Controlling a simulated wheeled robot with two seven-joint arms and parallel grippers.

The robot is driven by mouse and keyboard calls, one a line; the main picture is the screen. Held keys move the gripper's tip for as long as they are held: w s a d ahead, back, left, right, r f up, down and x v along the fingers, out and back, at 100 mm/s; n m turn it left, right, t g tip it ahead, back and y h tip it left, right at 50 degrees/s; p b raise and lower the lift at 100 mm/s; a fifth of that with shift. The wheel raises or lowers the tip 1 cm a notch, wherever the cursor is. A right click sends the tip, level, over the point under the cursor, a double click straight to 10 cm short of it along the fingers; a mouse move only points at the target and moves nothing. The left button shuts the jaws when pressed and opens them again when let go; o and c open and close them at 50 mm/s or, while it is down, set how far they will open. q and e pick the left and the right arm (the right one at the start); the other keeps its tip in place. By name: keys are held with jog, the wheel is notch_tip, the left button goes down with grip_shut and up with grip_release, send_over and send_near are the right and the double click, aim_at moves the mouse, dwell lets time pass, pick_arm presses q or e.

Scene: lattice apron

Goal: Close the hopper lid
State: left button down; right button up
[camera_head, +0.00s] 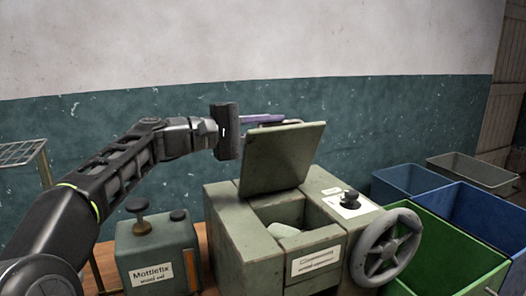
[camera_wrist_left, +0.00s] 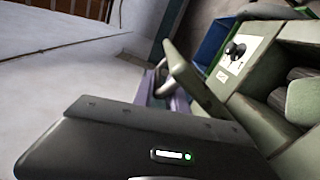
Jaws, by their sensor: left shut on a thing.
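The hopper (camera_head: 232,235) is a grey-green box machine with an open top. Its lid (camera_head: 283,160) stands raised, tilted back at the rear of the opening; its edge also shows in the wrist view (camera_wrist_left: 192,82). My left gripper (camera_head: 268,119) is behind the lid's top edge, its purple fingers shut on the lid's handle (camera_wrist_left: 160,76). The fingers (camera_wrist_left: 168,103) show partly in the wrist view; the exact contact is hidden behind the lid and the gripper body. A pale lump lies inside the hopper opening (camera_head: 287,230). My right gripper is not in view.
A handwheel (camera_head: 386,248) and a black knob (camera_head: 350,199) are on the hopper's right. A green "Mottlefix" box (camera_head: 158,257) stands to its left. Green (camera_head: 447,262) and blue (camera_head: 490,222) bins stand at the right. The space above the opening is clear.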

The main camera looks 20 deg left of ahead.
pick_arm(q)
jog(key=s+d+f+m+b, duration=0.4)
jog(key=d+f+m+b, duration=0.1)
jog(key=b, duration=0.6)
jog(key=s+d+f+m+b, duration=0.5)
jog(key=b, duration=0.6)
jog(key=shift+s+d+m, duration=0.1)
jog(key=shift+m, duration=0.3)
jog(key=shift+s+d+f+m+b, duration=0.2)
jog(key=shift+f+m+b, duration=0.2)
jog(key=shift+b, duration=0.35)
